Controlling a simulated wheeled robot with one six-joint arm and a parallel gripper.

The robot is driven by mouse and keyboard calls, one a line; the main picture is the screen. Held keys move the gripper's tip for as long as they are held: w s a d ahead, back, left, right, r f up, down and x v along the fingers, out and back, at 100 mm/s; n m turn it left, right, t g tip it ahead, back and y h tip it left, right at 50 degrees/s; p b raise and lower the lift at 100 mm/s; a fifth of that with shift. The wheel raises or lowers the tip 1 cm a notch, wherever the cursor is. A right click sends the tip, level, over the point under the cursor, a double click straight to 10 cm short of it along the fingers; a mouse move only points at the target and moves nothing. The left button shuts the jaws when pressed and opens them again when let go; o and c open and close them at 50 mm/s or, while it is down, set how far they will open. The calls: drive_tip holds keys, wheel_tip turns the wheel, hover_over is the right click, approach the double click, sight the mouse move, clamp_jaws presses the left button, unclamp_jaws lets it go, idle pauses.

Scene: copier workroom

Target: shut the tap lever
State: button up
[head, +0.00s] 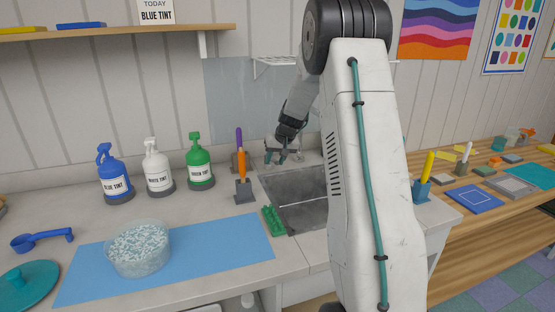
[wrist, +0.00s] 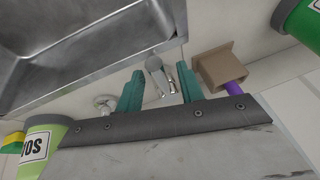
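The metal tap (wrist: 155,65) stands at the edge of the sink (wrist: 75,45) in the wrist view. A thin piece beside its body looks like the lever (wrist: 172,86), but its exact position is hard to tell. My gripper (wrist: 159,71) is open, with its two teal fingers apart on either side of the tap. I cannot see either finger touching it. In the head view my gripper (head: 277,155) is low at the back of the sink (head: 300,190), and it mostly hides the tap there.
A brown holder (wrist: 216,66) with a purple tool stands close beside one finger. A green bottle (head: 200,162), white bottle (head: 157,168) and blue bottle (head: 114,175) line the counter's back. A green brush (head: 272,220) lies by the sink. A tub (head: 138,250) sits on a blue mat (head: 235,240).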

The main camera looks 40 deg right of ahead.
drive_tip(key=v, duration=0.7)
drive_tip(key=shift+s+r, duration=0.15)
drive_tip(key=shift+r, duration=0.25)
